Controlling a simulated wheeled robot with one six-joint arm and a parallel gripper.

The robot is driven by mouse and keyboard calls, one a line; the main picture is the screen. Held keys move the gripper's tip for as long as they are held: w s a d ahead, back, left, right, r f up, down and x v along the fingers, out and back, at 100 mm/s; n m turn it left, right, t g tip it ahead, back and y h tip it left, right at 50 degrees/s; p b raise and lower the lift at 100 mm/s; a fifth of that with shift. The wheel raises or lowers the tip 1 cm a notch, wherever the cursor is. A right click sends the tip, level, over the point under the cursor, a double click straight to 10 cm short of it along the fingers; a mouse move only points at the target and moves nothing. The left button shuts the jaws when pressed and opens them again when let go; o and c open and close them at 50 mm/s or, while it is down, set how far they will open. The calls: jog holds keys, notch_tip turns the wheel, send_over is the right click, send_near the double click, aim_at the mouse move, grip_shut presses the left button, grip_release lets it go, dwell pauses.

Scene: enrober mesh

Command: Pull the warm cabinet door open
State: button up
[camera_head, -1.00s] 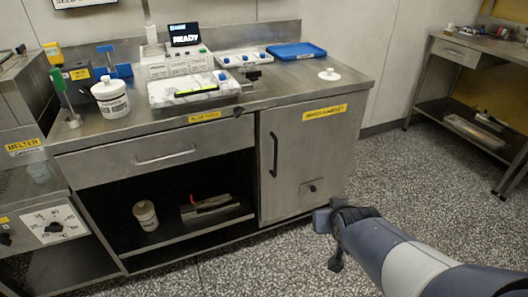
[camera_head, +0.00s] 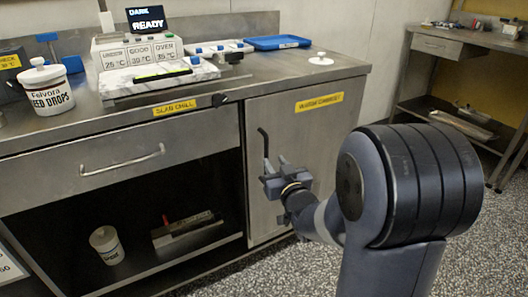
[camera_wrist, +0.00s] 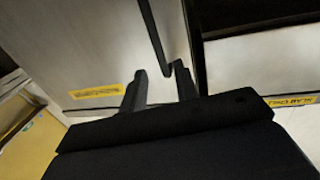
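The warm cabinet door (camera_head: 300,150) is a grey steel panel with a yellow label (camera_head: 319,102); it looks shut. Its dark vertical bar handle (camera_head: 264,143) is near the door's left edge. My gripper (camera_head: 272,180) is at the handle's lower part, which it partly hides. In the wrist view, my gripper's two fingers (camera_wrist: 160,83) are spread, with the lower end of the handle (camera_wrist: 156,40) showing between them, closer to the right finger. I cannot tell whether either finger touches it. The door surface (camera_wrist: 90,50) fills the wrist view's middle left.
Left of the door are a drawer (camera_head: 120,165) and an open shelf bay (camera_head: 150,262) holding a white tub (camera_head: 106,245). The worktop (camera_head: 270,75) above carries a display unit (camera_head: 147,20) and a blue tray (camera_head: 277,43). Speckled floor lies at the right.

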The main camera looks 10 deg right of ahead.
aim_at(267, 150)
jog(key=w, duration=0.2)
jog(key=w+b, duration=0.1)
jog(key=w, duration=0.2)
jog(key=w+a, duration=0.1)
jog(key=w, duration=0.2)
jog(key=shift+w, duration=0.1)
grip_shut()
dwell(0.4)
